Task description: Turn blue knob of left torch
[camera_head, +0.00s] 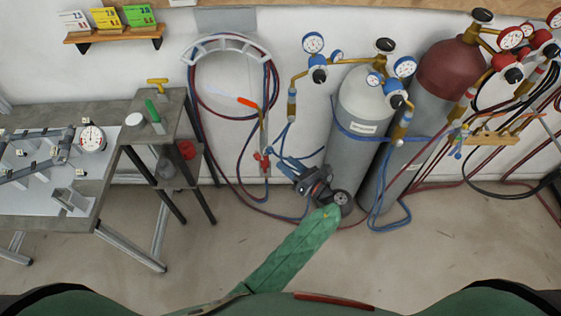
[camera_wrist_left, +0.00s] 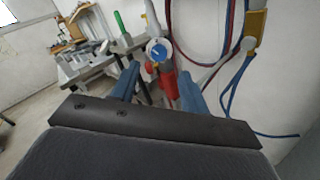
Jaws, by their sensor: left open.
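The left torch (camera_head: 264,130) hangs upright by the wall, below the hose rack, with red and blue hoses at its lower end. Its blue knob (camera_wrist_left: 158,54) sits on a pale round fitting in the left wrist view. Its red valve part (camera_wrist_left: 167,82) shows just below. My left gripper (camera_head: 280,160) is close to the right of the torch's lower part in the head view. Its blue fingers (camera_wrist_left: 158,72) are open, with the knob showing between and just beyond the tips. I cannot tell if either finger touches it. My right gripper is out of view.
Grey cylinders (camera_head: 357,112) with gauges and blue hoses stand right of my left gripper. A small side table (camera_head: 168,112) and a workbench (camera_head: 110,150) with a clamped frame stand left. A curved hose rack (camera_head: 229,44) is above. Floor in front is mostly clear.

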